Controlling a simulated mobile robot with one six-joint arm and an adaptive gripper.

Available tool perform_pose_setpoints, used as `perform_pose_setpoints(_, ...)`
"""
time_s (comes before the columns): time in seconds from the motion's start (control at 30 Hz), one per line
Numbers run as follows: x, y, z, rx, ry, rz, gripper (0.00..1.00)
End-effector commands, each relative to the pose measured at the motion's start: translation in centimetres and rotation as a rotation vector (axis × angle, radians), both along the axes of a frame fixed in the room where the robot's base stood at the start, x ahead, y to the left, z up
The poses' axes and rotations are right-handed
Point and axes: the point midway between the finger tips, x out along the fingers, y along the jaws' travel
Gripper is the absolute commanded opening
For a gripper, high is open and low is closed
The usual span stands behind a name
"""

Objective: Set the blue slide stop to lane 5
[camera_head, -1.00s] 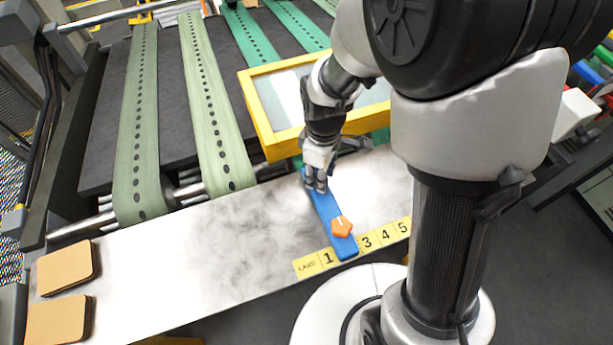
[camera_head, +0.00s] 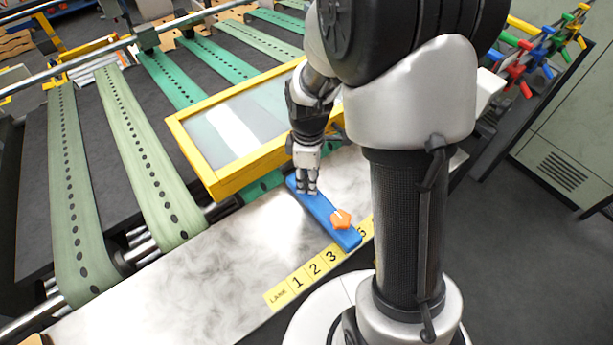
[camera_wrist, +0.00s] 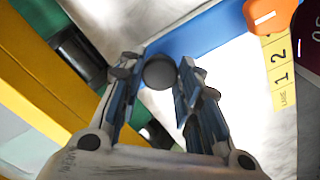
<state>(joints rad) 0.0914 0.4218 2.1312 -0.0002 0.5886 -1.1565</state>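The blue slide stop (camera_head: 322,211) lies across the pale metal table, with an orange pointer (camera_head: 340,218) near its front end. That end covers the spot between 3 and 5 on the yellow lane strip (camera_head: 314,269); the 5 is partly visible just right of it. My gripper (camera_head: 307,190) is low over the far end of the stop. In the wrist view, my gripper's fingers (camera_wrist: 160,68) are on either side of the stop's round dark knob (camera_wrist: 160,73), close against it. The blue bar (camera_wrist: 208,32) runs up and right from there.
Green perforated belts (camera_head: 135,150) run over the dark bed at left. The metal table (camera_head: 200,285) is bare left of the stop. My arm hides the strip's right end.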

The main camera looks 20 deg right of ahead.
Motion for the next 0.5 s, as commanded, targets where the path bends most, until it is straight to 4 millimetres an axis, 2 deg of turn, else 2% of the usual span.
perform_pose_setpoints(0.03, 0.05, 0.01, 0.04, 0.000, -0.001, 0.000, 0.35)
perform_pose_setpoints(0.3, 0.02, 0.03, 0.02, 0.000, -0.001, 0.000, 0.53)
perform_pose_setpoints(0.5, 0.00, 0.04, 0.01, 0.000, 0.000, 0.000, 0.53)
